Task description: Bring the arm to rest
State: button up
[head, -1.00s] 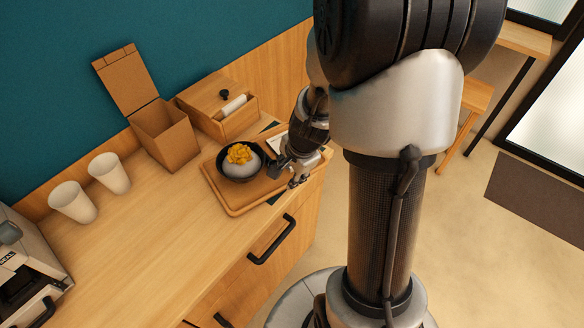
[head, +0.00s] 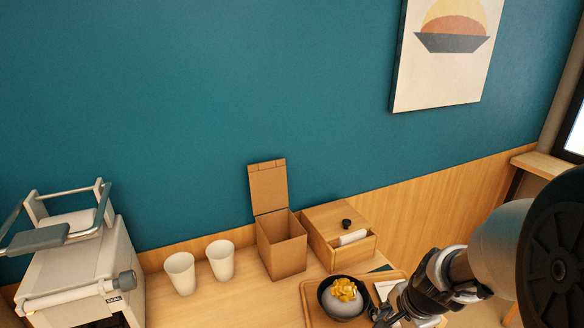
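My gripper (head: 386,316) is at the lower right of the head view, just right of a dark bowl (head: 325,302). The bowl holds a pale mound with a yellow topping (head: 343,289) on it. The bowl stands on a wooden tray (head: 309,311) on the counter. My arm reaches in from the right edge. The gripper's fingers are small and partly cut by the lower edge, so their opening and anything between them cannot be made out.
Two white cups (head: 180,273) (head: 220,260) stand to the left. A pale machine (head: 80,265) is at the far left. The teal wall (head: 200,110) bounds the counter.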

jog(key=s+a+r+n, duration=0.5)
jog(key=a+r+n, duration=0.2)
jog(key=r, duration=0.3)
jog(key=s+a+r+n, duration=0.2)
jog(key=s+n, duration=0.2)
jog(key=s, duration=0.1)
jog(key=s+a+r+n+t, duration=0.1)
jog(key=s+r+n, duration=0.2)
jog(key=s, duration=0.3)
jog(key=shift+s+a+r+n, duration=0.25)
jog(key=shift+s+a+n, duration=0.1)
jog(key=shift+n, duration=0.45)
